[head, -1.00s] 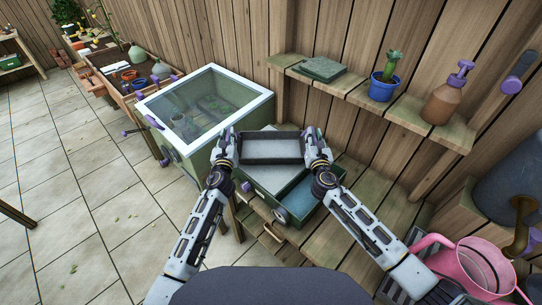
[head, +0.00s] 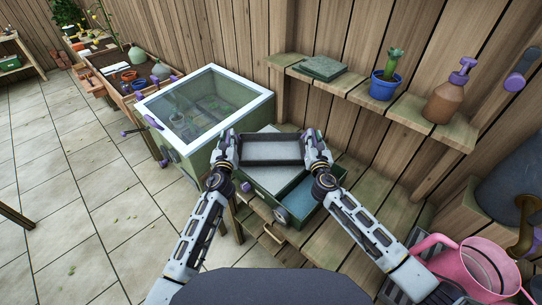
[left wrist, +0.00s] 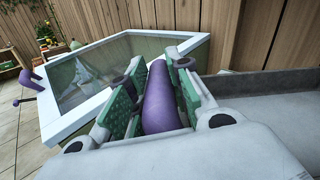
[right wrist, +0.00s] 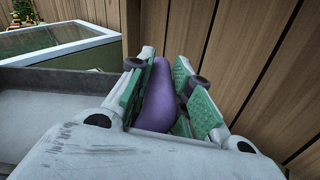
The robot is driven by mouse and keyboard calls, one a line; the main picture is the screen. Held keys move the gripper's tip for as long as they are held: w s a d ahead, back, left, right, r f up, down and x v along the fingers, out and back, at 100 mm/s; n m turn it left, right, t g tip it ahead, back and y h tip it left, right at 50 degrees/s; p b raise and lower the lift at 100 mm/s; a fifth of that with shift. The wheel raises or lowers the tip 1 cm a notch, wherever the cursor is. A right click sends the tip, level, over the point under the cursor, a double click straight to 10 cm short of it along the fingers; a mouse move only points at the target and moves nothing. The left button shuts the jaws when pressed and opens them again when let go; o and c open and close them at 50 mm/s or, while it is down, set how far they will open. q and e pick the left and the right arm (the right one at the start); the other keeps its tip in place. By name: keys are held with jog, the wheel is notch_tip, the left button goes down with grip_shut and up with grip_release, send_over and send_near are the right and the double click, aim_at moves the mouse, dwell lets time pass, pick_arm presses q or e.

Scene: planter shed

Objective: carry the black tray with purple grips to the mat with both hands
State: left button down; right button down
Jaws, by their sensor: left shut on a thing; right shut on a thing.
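The black tray (head: 274,152) is held level or nearly so between my two grippers, over the green box on the bench. Its grey floor looks empty. My left gripper (head: 226,142) is shut on the tray's left purple grip, which shows between the finger pads in the left wrist view (left wrist: 162,100). My right gripper (head: 314,141) is shut on the right purple grip, seen between the pads in the right wrist view (right wrist: 158,98). The tray hides part of the box. I cannot clearly make out the mat.
A cold frame with a white-rimmed glass lid (head: 205,105) stands just left of the tray. The green box (head: 268,205) has a blue inside. A shelf behind holds a cactus pot (head: 384,86) and a brown spray bottle (head: 447,100). A pink watering can (head: 462,268) stands front right.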

pick_arm(q)
jog(key=shift+f, duration=0.25)
pick_arm(e)
jog(key=shift+f, duration=0.25)
pick_arm(q)
jog(key=c, duration=1.3)
grip_release()
pick_arm(e)
jog(key=c, duration=1.3)
grip_release()
pick_arm(q)
jog(key=o, duration=0.8)
jog(key=shift+s, duration=0.25)
jog(key=s, duration=1.1)
jog(key=shift+s+d, duration=0.15)
jog(key=shift+s, duration=0.1)
